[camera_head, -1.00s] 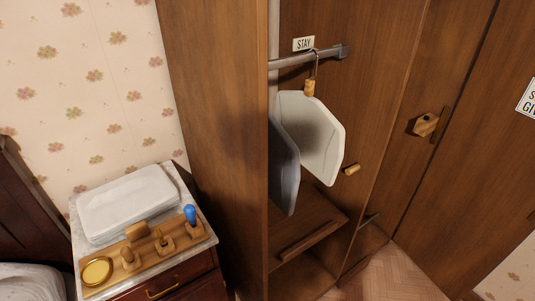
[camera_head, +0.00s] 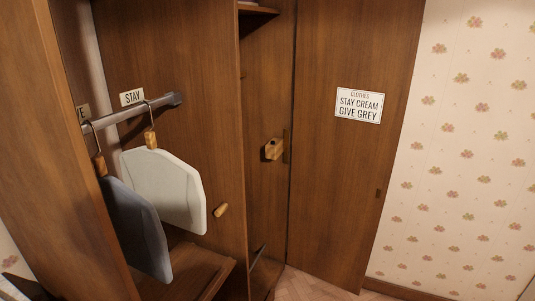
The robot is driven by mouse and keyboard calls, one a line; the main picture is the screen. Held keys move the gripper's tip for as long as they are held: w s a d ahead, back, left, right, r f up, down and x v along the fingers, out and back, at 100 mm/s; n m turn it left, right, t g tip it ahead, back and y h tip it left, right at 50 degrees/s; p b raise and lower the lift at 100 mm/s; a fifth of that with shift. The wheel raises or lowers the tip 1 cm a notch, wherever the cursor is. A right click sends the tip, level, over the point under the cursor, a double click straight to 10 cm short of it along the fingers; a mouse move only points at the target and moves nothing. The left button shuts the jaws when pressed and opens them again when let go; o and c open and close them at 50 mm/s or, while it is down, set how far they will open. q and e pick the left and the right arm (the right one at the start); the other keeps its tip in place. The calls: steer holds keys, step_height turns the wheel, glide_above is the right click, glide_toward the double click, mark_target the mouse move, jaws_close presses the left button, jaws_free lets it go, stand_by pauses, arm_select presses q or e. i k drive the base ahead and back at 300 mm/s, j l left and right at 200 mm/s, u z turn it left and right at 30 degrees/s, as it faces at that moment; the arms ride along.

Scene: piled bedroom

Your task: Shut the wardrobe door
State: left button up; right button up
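The wardrobe (camera_head: 180,40) is brown wood, and its left compartment is open to view. A tall wooden panel (camera_head: 340,160), which looks like the wardrobe door standing open, is at the right. It carries a white sign (camera_head: 358,105) reading "CLOTHES STAY CREAM GIVE GREY" and a small dark fitting near its right edge. A cream garment-shaped piece (camera_head: 165,190) and a grey one (camera_head: 138,230) hang from a rail (camera_head: 115,115) inside. Neither of my grippers is in view.
A block-like wooden knob (camera_head: 273,149) sits on an inner panel left of the door. A wooden peg (camera_head: 221,210) sticks out beside the cream piece. A "STAY" label (camera_head: 132,97) is above the rail. A little floor (camera_head: 305,284) shows below; flowered wallpaper (camera_head: 470,150) is at right.

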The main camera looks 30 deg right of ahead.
mark_target(356, 59)
steer(key=z, duration=1.55)
steer(key=i, duration=0.15)
